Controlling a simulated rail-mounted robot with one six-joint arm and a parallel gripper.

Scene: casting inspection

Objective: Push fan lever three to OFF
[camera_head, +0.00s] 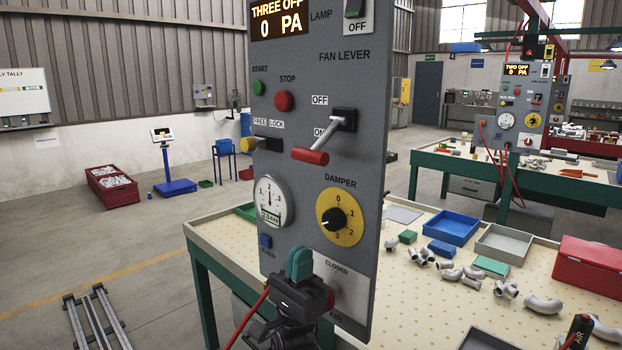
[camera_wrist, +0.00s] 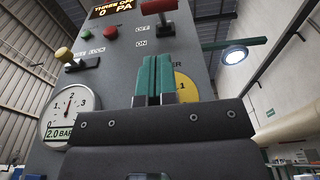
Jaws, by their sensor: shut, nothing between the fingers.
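The grey panel (camera_head: 300,80) stands upright, with a display (camera_head: 279,17) reading "THREE OFF" and "0 PA". Its fan lever has a red grip (camera_head: 310,157) on a metal rod from a black slot. The grip hangs down and outward, just below the ON label (camera_head: 320,132); the OFF label (camera_head: 320,100) is above. In the wrist view the red grip (camera_wrist: 155,12) shows at the top, beyond my fingers. My gripper (camera_head: 300,262), with green fingers, is shut and empty below the lever, in front of the panel's lower part. Its fingers (camera_wrist: 153,78) partly hide the yellow damper dial (camera_wrist: 186,88).
A pressure gauge (camera_head: 271,202), a FREE/LOCK lever with a yellow knob (camera_head: 247,144), green start and red stop buttons (camera_head: 284,101) crowd the same panel. The bench (camera_head: 400,285) behind holds castings, trays and a red box (camera_head: 592,264). Open floor lies left.

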